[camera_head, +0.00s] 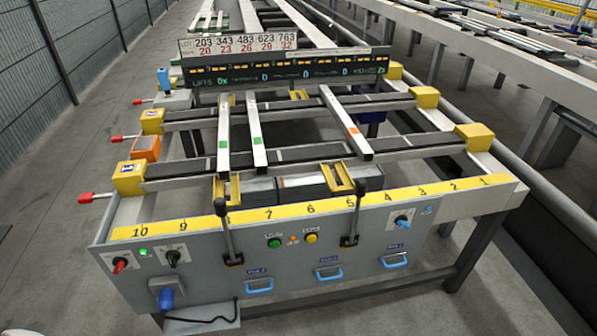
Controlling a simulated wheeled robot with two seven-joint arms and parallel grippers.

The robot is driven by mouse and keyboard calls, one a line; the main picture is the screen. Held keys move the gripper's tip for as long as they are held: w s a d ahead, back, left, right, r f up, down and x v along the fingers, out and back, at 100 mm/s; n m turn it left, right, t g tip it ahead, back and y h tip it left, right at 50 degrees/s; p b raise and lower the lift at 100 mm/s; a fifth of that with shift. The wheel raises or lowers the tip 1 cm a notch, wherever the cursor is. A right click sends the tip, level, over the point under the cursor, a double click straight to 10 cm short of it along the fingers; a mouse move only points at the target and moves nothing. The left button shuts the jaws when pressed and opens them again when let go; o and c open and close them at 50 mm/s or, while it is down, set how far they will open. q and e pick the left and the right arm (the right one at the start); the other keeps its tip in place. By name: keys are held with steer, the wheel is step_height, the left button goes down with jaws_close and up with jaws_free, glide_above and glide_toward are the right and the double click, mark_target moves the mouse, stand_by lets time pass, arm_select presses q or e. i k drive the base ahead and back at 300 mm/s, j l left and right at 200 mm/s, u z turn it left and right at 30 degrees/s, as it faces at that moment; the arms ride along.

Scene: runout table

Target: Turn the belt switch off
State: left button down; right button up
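The front panel (325,243) of the runout table carries several controls, and their small labels are too small to read, so I cannot tell which one is the belt switch. A red rotary knob (120,265) is at the panel's left end, with a black rotary knob (173,257) to its right. A small green lamp (143,252) between them looks lit. A blue rotary knob (402,221) is near the right end. A green button (274,243) and a yellow button (311,238) are in the middle. Neither of my grippers is in view.
Two upright black-knobbed levers (228,230) (354,213) stand in front of the panel. Blue handles (328,274) line its lower part. Three long bars (257,135) lie across the belts behind a yellow numbered strip (325,206). Grey floor (60,225) is open at left.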

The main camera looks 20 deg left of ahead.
mark_target(119, 263)
steer(key=u, duration=2.1)
